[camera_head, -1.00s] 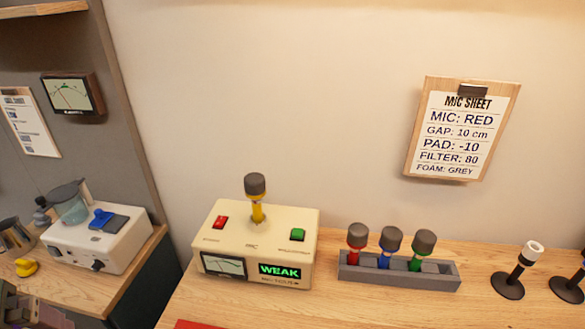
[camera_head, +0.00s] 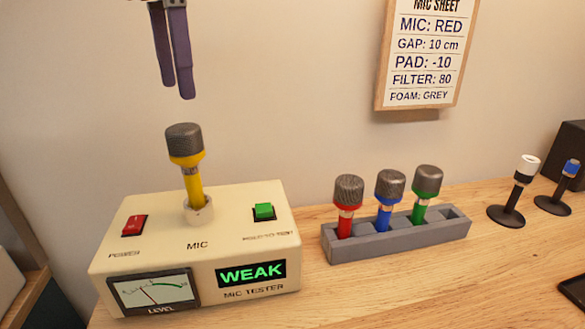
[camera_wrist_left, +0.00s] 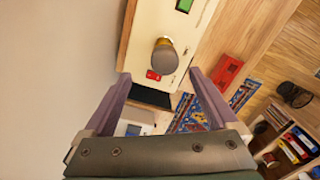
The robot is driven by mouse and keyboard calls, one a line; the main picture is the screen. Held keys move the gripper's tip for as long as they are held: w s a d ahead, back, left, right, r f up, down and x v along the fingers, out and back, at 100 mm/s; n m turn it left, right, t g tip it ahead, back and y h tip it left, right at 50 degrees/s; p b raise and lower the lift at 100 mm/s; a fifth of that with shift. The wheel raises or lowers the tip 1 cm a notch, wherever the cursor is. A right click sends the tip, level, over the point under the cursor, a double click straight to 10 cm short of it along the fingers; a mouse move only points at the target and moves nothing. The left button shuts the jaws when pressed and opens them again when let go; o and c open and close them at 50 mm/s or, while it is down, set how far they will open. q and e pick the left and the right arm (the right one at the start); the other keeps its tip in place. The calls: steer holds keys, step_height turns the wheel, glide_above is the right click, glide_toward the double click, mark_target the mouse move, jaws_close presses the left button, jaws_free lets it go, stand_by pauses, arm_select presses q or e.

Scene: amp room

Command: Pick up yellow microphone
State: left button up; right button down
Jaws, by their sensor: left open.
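The yellow microphone (camera_head: 193,172) with a grey head stands upright in the socket on top of the cream mic tester (camera_head: 230,213). My left gripper (camera_head: 180,95) points down above the microphone, apart from it, and is empty. In the left wrist view its two purple fingers (camera_wrist_left: 158,80) are spread open. The microphone's grey head (camera_wrist_left: 164,58) shows there just beyond the gap between the fingertips. My right gripper is not in view.
The tester has a red button (camera_head: 134,225), a green button (camera_head: 264,211) and a screen reading WEAK. A grey rack (camera_head: 375,243) to its right holds red, blue and green microphones. Two small stands (camera_head: 506,214) are at the right. A mic sheet (camera_head: 424,60) hangs on the wall.

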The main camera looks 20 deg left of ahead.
mark_target(183, 127)
arm_select(q)
steer(key=f, duration=0.4)
steer(key=shift+d, duration=0.25)
steer(key=shift+s+f+p, duration=0.2)
steer(key=shift+f+p, duration=0.25)
steer(key=shift+f, duration=0.95)
steer(key=shift+s+f+p, duration=0.2)
steer(key=shift+f+p, duration=0.25)
steer(key=shift+f, duration=0.95)
jaws_close()
